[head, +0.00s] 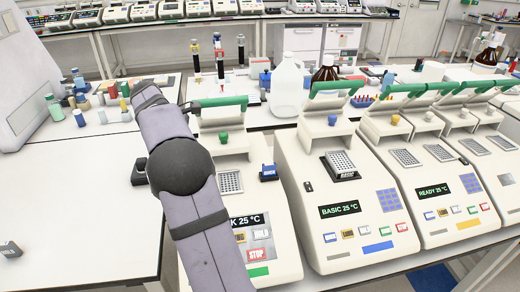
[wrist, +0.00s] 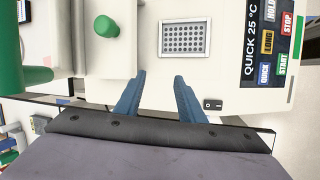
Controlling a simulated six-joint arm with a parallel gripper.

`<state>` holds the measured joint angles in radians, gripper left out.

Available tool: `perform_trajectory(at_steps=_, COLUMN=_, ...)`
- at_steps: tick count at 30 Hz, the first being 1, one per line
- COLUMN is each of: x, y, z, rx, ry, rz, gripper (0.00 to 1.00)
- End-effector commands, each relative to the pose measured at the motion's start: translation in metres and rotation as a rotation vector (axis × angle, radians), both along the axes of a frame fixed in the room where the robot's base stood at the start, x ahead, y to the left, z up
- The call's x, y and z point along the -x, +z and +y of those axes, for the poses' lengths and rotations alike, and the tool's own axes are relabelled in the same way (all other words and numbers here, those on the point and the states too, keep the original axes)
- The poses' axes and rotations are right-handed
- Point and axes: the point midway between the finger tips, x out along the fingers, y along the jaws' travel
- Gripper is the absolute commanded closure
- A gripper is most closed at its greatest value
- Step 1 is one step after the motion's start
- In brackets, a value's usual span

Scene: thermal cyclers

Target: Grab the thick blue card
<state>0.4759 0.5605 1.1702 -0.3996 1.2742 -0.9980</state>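A small blue block-like thing (head: 268,173), which may be the thick blue card, sits in the gap between the QUICK cycler (head: 274,225) and the BASIC cycler (head: 345,205). Its thickness and markings are too small to tell. I cannot pick it out in the wrist view. My gripper (wrist: 160,90) is open and empty in the wrist view, with two blue fingers spread apart. They are over the side edge of the QUICK cycler, near its well block (wrist: 186,39) and black power switch (wrist: 213,104). The fingers are hidden in the head view.
Green lid handles (head: 220,102) stand up along the row of cyclers. A READY cycler (head: 435,190) stands further right. Small bottles (head: 78,110) and a dark block (head: 139,172) are on the left bench. The left bench front is mostly clear.

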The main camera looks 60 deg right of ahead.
Motion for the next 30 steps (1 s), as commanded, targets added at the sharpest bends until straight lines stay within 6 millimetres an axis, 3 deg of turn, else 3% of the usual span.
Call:
perform_trajectory(at_steps=1, x=0.023, y=0.018, z=-0.027, rx=-0.016, ry=0.002, rz=0.053, gripper=0.64)
perform_trajectory(at_steps=6, x=0.085, y=0.025, z=-0.082, rx=-0.079, ry=0.052, rz=0.188, gripper=0.64)
perform_trajectory(at_steps=12, x=0.131, y=0.027, z=-0.113, rx=-0.140, ry=0.094, rz=0.270, gripper=0.64)
perform_trajectory(at_steps=16, x=0.142, y=0.025, z=-0.119, rx=-0.156, ry=0.108, rz=0.288, gripper=0.64)
perform_trajectory(at_steps=30, x=0.149, y=0.005, z=-0.125, rx=-0.157, ry=0.110, rz=0.290, gripper=0.64)
